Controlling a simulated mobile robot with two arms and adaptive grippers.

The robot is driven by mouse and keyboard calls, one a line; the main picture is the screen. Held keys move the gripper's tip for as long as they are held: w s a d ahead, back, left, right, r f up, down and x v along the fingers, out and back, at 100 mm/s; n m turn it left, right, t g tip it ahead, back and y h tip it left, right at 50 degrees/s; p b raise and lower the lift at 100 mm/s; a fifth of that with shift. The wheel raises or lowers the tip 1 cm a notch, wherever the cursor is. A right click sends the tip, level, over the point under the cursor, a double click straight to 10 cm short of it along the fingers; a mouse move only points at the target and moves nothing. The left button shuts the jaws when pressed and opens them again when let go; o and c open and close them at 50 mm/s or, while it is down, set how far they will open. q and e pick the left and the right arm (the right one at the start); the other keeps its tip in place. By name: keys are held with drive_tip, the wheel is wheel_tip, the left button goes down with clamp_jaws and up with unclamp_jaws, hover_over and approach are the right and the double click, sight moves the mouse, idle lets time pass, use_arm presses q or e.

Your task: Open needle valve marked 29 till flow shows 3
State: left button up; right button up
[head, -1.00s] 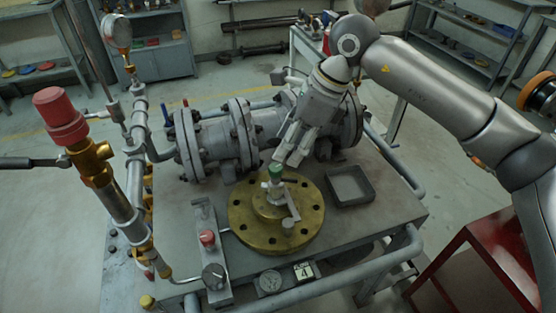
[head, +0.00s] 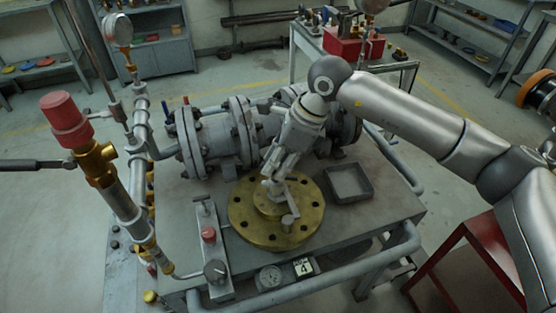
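A brass flange (head: 240,222) with bolt holes lies on the grey bench and carries a small valve with a grey side arm (head: 289,210). My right gripper (head: 273,188) reaches down onto the top of this valve, and its fingers hide the knob. I cannot tell whether the fingers are shut on it. No marking 29 is readable. A small flow display (head: 303,267) at the bench's front edge reads 4. A round gauge (head: 270,277) sits just left of it; its needle is too small to read. My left gripper is not in view.
A grey strip with a red knob (head: 208,234) and a dark knob (head: 214,271) stands left of the flange. An empty dark tray (head: 349,183) lies to the right. Flanged pipework (head: 215,140) is behind; a red-capped relief valve (head: 66,118) rises at left.

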drive_tip(key=c, duration=0.3)
drive_tip(key=m+b, duration=0.1)
drive_tip(key=b, duration=0.1)
drive_tip(key=m+t+b, duration=0.1)
drive_tip(key=m+b, duration=0.2)
drive_tip(key=b, duration=0.2)
drive_tip(key=shift+s+f+m+t, duration=0.1)
drive_tip(key=shift+f+m+t, duration=0.2)
drive_tip(key=shift+t, duration=0.1)
drive_tip(key=shift+r+m+h+b, duration=0.2)
drive_tip(key=shift+m+h+b, duration=0.1)
drive_tip(key=shift+r, duration=0.1)
drive_tip(key=o, duration=1)
drive_tip(key=shift+r, duration=0.1)
drive_tip(key=v, duration=1.1)
drive_tip(key=shift+s+r, duration=0.25)
drive_tip(key=shift+r, duration=0.1)
